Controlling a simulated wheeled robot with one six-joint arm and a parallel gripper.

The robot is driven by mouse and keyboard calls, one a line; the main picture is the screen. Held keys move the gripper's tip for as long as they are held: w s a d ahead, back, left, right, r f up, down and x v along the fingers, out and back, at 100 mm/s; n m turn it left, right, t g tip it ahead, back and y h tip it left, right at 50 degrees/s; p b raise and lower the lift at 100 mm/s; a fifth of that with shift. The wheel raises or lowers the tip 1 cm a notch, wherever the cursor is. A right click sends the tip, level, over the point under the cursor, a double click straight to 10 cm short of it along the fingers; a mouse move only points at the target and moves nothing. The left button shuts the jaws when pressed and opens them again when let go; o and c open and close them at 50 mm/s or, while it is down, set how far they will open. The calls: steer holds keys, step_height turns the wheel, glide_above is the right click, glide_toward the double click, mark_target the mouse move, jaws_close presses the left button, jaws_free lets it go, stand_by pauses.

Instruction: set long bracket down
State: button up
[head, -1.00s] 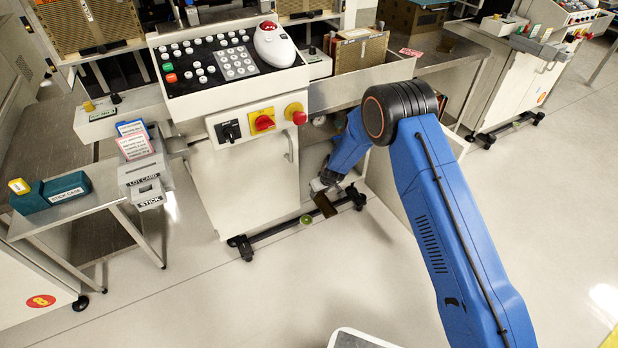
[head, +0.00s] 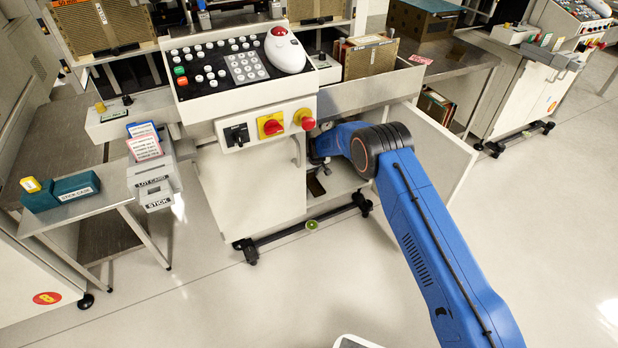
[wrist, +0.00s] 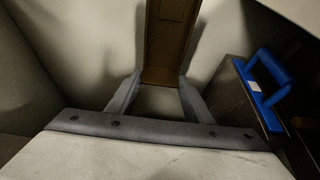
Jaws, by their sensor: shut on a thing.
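The long bracket is a brown, channel-like piece (wrist: 168,42) in the wrist view. It stretches away from my gripper (wrist: 158,92), whose two grey fingers close on its near end from both sides. In the head view my blue arm reaches into the open cabinet (head: 250,190) under the control panel. A small dark brown piece (head: 316,187), probably the bracket, shows low in the opening. The fingers are hidden there by the cabinet front and my arm. I cannot tell whether the bracket's far end touches anything.
Pale cabinet walls surround my gripper closely. A dark box with a blue handle (wrist: 268,85) stands at the right in the wrist view. The open door (head: 435,150) is right of my arm. A wheeled foot bar (head: 310,222) runs below the opening.

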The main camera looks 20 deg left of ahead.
mark_target(310, 175)
steer(key=shift+w+a, duration=0.4)
steer(key=shift+a, duration=0.1)
steer(key=shift+f, duration=1.7)
steer(key=shift+f, duration=0.15)
steer(key=o, duration=1.2)
steer(key=v, duration=0.6)
steer(key=shift+r, duration=0.25)
steer(key=shift+s+d+r, duration=0.2)
steer(key=shift+d+r, duration=0.05)
steer(key=shift+r, duration=0.3)
